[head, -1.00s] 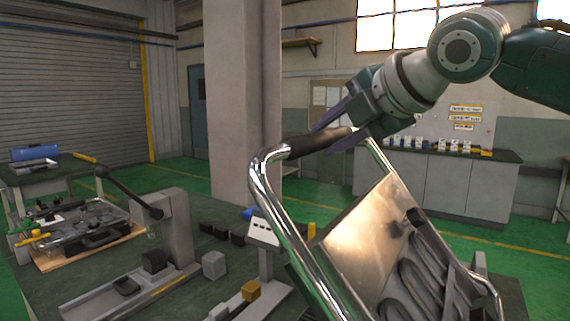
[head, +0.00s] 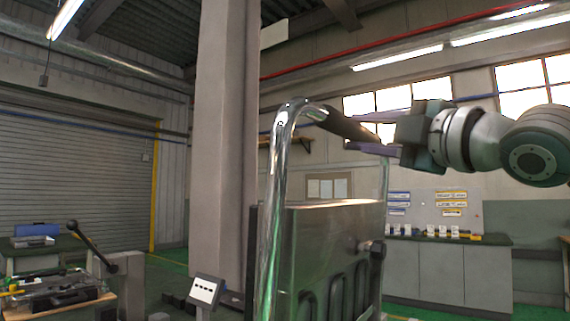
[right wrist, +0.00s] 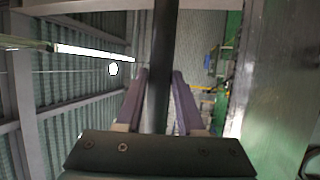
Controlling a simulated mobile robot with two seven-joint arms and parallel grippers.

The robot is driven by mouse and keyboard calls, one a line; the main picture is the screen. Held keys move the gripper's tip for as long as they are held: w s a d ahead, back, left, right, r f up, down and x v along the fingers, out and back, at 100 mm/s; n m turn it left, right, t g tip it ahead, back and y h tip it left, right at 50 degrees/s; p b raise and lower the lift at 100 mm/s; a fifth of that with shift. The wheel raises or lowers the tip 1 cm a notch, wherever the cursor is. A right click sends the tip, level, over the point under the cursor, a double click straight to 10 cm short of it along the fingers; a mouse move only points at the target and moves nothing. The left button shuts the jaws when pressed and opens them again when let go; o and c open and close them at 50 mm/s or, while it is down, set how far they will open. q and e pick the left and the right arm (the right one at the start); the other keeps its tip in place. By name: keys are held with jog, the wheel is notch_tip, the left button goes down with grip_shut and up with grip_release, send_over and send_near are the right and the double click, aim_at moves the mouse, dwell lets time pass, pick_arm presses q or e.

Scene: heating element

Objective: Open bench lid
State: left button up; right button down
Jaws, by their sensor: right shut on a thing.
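The bench lid (head: 325,235) is a metal panel with dark looped heating elements on its face, standing close to upright in the head view. A shiny chrome tube handle (head: 272,200) rises along its left side and bends over the top. My right gripper (head: 358,132) is shut on the handle's black grip (head: 330,121) at the top, with its purple fingers on either side. The black grip (right wrist: 160,70) runs between the fingers in the right wrist view. My left gripper is out of view. The lid's hinge is hidden below the picture.
A small sign on a stand (head: 205,290) is left of the lid. A workbench with tools (head: 60,295) and a lever (head: 92,248) stand further left. A concrete pillar (head: 222,150) rises behind, and a grey cabinet (head: 445,268) stands along the right wall.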

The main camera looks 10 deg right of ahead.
jog(key=shift+s+d+f+t+b, duration=0.3)
jog(key=shift+s+d+b, duration=0.25)
jog(key=shift+s+d, duration=0.25)
jog(key=shift+s+d+r+m, duration=0.1)
jog(key=shift+s+d+m, duration=0.2)
jog(key=shift+s, duration=0.1)
jog(key=c, duration=0.5)
grip_release()
jog(key=shift+s+f+b, duration=0.2)
jog(key=shift+f+b, duration=0.1)
jog(key=shift+b, duration=0.05)
jog(key=shift+b+v, duration=2.55)
jog(key=shift+v, duration=2.2)
